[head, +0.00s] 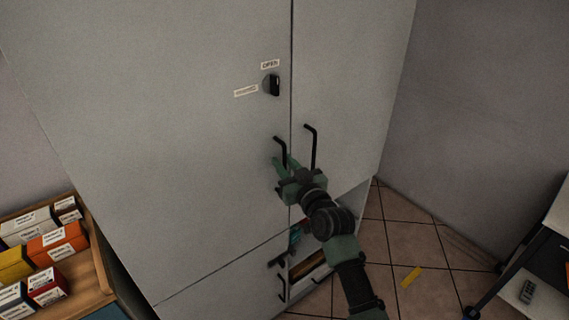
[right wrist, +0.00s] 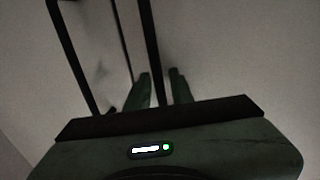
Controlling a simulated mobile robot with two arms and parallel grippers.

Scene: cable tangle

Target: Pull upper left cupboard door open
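The upper left cupboard door (head: 180,130) is a large grey panel, flush with the door beside it. Its black bar handle (head: 279,146) is near the seam, below a black knob (head: 271,85) with an OPEN label. My right gripper (head: 281,164) is at this handle, partly covering its lower part. In the right wrist view, a black bar (right wrist: 149,35) runs down between the two green fingers of the right gripper (right wrist: 159,80), with a gap visible beside it. The fingers look open around the bar. My left gripper is not in view.
The right door's handle (head: 311,148) is close beside my right gripper. Below is an open shelf section holding items. A wooden rack with boxes (head: 57,243) stands at left, a cart (head: 525,268) at right. A yellow strip (head: 411,276) lies on the tiled floor.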

